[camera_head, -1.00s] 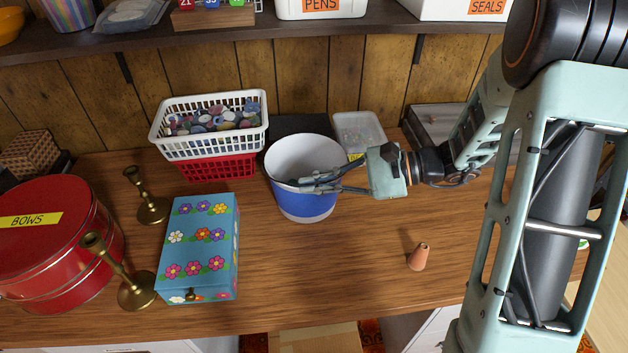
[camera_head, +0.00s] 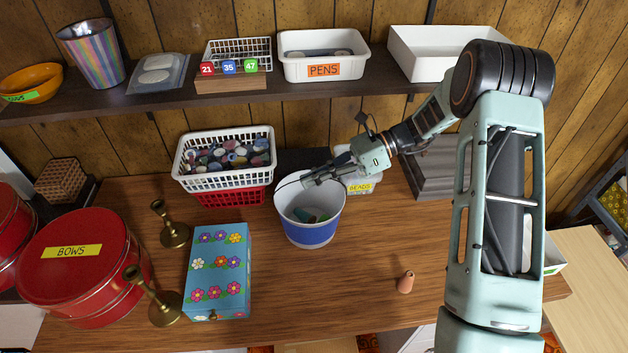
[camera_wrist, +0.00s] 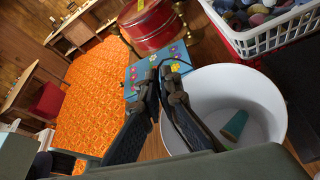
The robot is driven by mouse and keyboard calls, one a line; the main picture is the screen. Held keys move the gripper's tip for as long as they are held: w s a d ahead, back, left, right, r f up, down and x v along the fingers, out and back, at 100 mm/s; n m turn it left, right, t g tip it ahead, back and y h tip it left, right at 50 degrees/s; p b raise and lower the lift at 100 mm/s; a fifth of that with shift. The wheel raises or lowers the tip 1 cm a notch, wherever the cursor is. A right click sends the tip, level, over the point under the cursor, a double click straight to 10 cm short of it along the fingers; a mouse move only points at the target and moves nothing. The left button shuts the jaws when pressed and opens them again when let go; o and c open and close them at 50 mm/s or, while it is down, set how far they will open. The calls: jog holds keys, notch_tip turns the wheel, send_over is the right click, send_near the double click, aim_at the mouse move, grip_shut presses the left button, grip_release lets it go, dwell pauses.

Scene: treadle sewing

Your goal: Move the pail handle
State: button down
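The pail (camera_head: 312,235) stands upright on the table, white above and inside with a blue band; it also shows in the wrist view (camera_wrist: 268,93). Small teal and brownish pieces lie inside it. The pail handle (camera_head: 283,183) looks like a thin dark wire curving from the left rim toward my fingers. My gripper (camera_head: 308,181) is over the far part of the pail's opening, fingers pointing left. In the wrist view my gripper (camera_wrist: 162,75) has its fingers close together, with the thin dark wire at the tips. The fingers hide part of the handle.
A lidded beads box (camera_head: 359,184) is close behind right. A flowered box (camera_head: 217,270), brass candlesticks (camera_head: 160,300) and red tins (camera_head: 75,270) are left. A terracotta cone (camera_head: 406,282) stands right.

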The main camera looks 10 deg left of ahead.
jog(key=shift+w+a+r, duration=0.15)
jog(key=shift+w+a, duration=0.1)
jog(key=shift+w, duration=0.65)
jog(key=shift+w+a+r, duration=0.1)
jog(key=shift+w+a, duration=0.15)
jog(key=shift+w, duration=0.65)
jog(key=c, duration=2.2)
grip_release()
jog(key=shift+o, duration=0.2)
